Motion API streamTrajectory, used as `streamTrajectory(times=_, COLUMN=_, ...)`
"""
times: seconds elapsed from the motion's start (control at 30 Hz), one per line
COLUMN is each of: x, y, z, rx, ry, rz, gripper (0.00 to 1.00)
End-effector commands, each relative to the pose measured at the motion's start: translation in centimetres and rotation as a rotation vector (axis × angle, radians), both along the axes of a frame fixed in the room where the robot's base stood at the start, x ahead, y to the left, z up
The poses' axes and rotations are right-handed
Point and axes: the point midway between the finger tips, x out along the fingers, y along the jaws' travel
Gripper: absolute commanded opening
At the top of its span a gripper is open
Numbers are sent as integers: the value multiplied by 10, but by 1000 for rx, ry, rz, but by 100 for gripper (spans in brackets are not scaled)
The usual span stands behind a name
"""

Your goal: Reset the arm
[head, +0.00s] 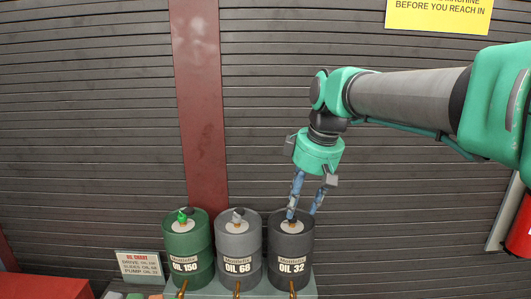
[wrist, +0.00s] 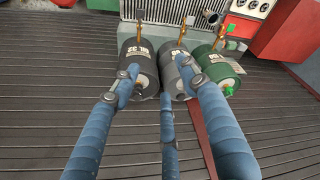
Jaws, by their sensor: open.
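My gripper (head: 303,211) is open, with its blue fingers pointing down at the top of the dark OIL 32 drum (head: 291,252) in the head view. I see nothing held between the fingers. In the wrist view the spread fingers of my gripper (wrist: 157,82) reach toward the drums, which appear upside down there. The OIL 32 drum is at the left in that view (wrist: 138,68). Whether a fingertip touches the drum top or its small knob I cannot tell. My arm stretches in from the right of the head view.
The grey OIL 68 drum (head: 239,248) and the green OIL 150 drum (head: 187,250) stand left of the OIL 32 drum. Brass taps show at their fronts. An oil chart sign (head: 139,266) stands at left. A slatted wall (head: 100,120) with a red post (head: 201,100) is behind.

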Motion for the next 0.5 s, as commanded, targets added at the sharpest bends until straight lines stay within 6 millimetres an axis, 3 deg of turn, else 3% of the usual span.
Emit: streamTrajectory(times=0.5, x=-123, y=-67, z=-65, rx=50, ry=-66, rz=-388, gripper=44)
